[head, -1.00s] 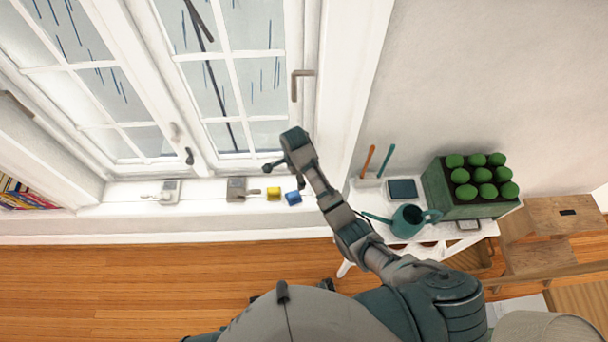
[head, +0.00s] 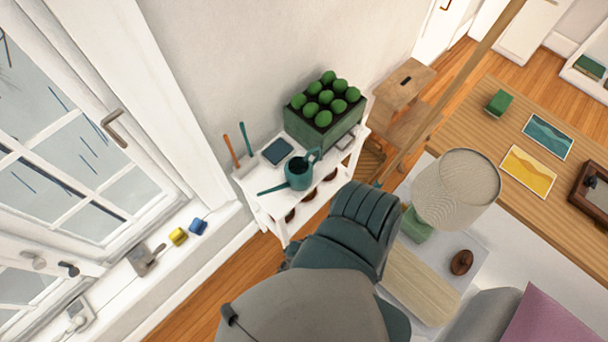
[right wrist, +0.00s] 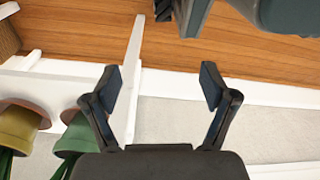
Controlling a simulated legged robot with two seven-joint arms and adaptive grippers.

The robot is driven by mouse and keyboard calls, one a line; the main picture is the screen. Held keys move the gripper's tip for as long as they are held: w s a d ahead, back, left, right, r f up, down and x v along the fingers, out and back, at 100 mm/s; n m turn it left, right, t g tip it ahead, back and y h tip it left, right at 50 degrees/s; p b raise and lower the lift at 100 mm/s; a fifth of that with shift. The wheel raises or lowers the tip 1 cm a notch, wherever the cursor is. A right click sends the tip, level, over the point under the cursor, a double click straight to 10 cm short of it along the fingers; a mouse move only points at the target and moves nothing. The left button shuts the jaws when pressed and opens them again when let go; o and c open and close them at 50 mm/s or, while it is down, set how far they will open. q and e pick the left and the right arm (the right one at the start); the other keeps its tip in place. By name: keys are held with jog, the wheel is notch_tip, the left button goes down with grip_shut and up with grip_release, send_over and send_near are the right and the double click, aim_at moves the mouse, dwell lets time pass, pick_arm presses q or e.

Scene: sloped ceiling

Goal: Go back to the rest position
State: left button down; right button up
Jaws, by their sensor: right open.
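My right gripper (right wrist: 163,88) is open and empty in the right wrist view, its two dark fingers apart over the wooden floor and white skirting. In the head view my right arm is folded close to my body and its gripper is hidden. My left gripper shows in neither view.
A white side table (head: 267,205) holds a teal watering can (head: 299,175) and a green planter (head: 325,130). A lamp (head: 455,185) stands to the right of my arm. The windowsill (head: 150,290) holds a yellow block (head: 178,236) and a blue block (head: 198,227). Flower pots (right wrist: 20,125) show at the wrist view's left.

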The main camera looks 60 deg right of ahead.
jog(key=s+d+f+n, duration=0.1)
jog(key=s+n, duration=0.1)
jog(key=s, duration=0.4)
jog(key=shift+s+d+f, duration=0.25)
jog(key=shift+d+f, duration=0.1)
jog(key=shift+d, duration=0.05)
jog(key=shift+a, duration=0.15)
dwell(0.4)
